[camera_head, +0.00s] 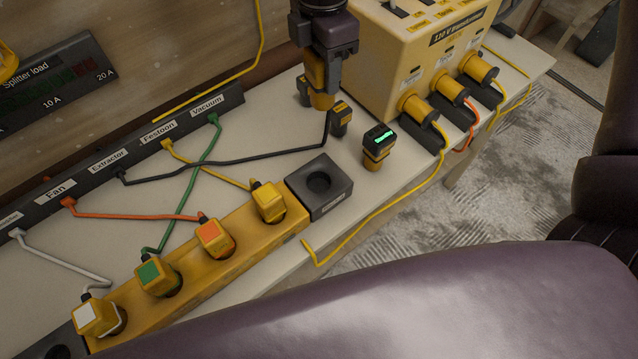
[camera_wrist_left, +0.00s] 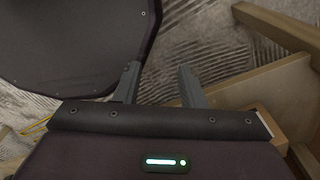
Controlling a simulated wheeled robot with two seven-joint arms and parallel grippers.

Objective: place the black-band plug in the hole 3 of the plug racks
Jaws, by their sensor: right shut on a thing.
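My right gripper (camera_head: 320,92) points down above the white table, shut on a yellow plug (camera_head: 318,76). A black cable from the Extractor outlet runs up to this plug, but its band cannot be made out. The yellow plug rack (camera_head: 292,241) holds plugs marked white (camera_head: 95,316), green (camera_head: 152,276), orange (camera_head: 213,238) and yellow (camera_head: 268,200). A dark block (camera_head: 338,199) with an empty round hole sits at its right end. Hole numbers are not readable. My left gripper (camera_wrist_left: 157,70) is open and empty in the left wrist view.
A yellow transformer box (camera_head: 385,60) with several plugs stands behind right. A yellow-black device (camera_head: 377,147) with a green display and a small dark-and-yellow piece (camera_head: 341,118) are near the held plug. Coloured cables cross the table beside the outlet strip (camera_head: 140,147).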

